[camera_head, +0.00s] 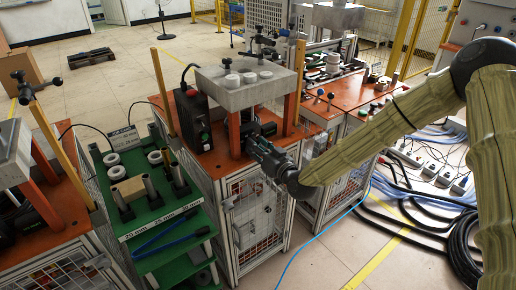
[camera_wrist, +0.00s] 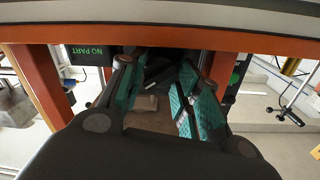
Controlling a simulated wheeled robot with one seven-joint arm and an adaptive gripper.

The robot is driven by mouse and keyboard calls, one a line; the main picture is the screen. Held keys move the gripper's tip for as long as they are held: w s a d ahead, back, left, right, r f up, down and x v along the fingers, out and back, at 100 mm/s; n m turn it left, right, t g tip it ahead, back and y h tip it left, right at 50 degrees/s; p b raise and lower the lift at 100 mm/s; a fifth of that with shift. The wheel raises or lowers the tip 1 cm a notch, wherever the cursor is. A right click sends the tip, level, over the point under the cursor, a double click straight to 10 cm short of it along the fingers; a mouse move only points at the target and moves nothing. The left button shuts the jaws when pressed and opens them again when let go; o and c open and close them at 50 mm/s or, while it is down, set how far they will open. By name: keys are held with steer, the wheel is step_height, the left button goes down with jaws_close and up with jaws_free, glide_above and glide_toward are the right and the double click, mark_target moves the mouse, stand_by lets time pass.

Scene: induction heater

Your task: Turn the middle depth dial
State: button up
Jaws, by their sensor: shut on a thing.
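The middle station has an orange top (camera_head: 215,155) and a thick grey block (camera_head: 240,90) raised on orange posts. My gripper (camera_head: 252,138) reaches in under this block from the front right. In the wrist view, my gripper (camera_wrist: 160,68) has its teal-padded fingers on either side of a dark part, the middle depth dial (camera_wrist: 158,72). It is shut on this dial, in the shadow under the block. The fingers hide most of the dial, so its markings and angle cannot be read.
A black control box (camera_head: 193,120) stands left of the grey block; its "NO PART" display (camera_wrist: 88,53) shows in the wrist view. Orange posts (camera_wrist: 42,82) flank my gripper closely. A green rack (camera_head: 150,205) stands at left. Cables (camera_head: 400,195) lie on the floor at right.

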steer(key=shift+w+d+r, duration=0.1)
steer(key=o, duration=0.7)
steer(key=shift+o, duration=0.2)
steer(key=shift+s+d, duration=0.1)
steer(key=shift+s, duration=0.15)
steer(key=v, duration=1.1)
steer(key=shift+s+d, duration=0.2)
